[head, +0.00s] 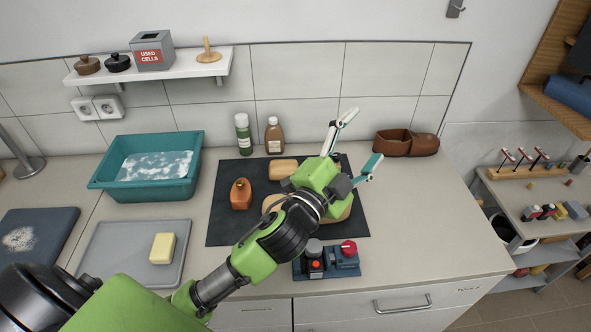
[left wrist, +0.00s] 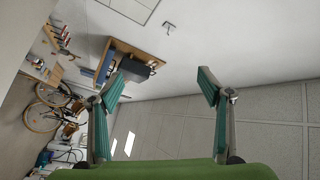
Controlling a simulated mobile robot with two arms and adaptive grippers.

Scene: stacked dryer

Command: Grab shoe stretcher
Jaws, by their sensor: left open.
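My left gripper (head: 361,140) is open and empty, reaching over the dark mat (head: 222,222) on the counter. Its two teal-padded fingers are spread apart in the left wrist view (left wrist: 163,90). A brown shoe (head: 424,145) lies on the counter near the wall, to the right of the fingertips and apart from them. Light wooden pieces, possibly the shoe stretcher (head: 283,169), lie on the mat; my gripper and arm partly cover one of them. An orange-brown object (head: 241,195) sits at the mat's left. My right gripper is not in view.
A teal basin (head: 105,184) and a grey tray with a yellow block (head: 162,248) stand at the left. Two bottles (head: 243,134) stand behind the mat. A blue device with a red knob (head: 347,249) is at the counter's front.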

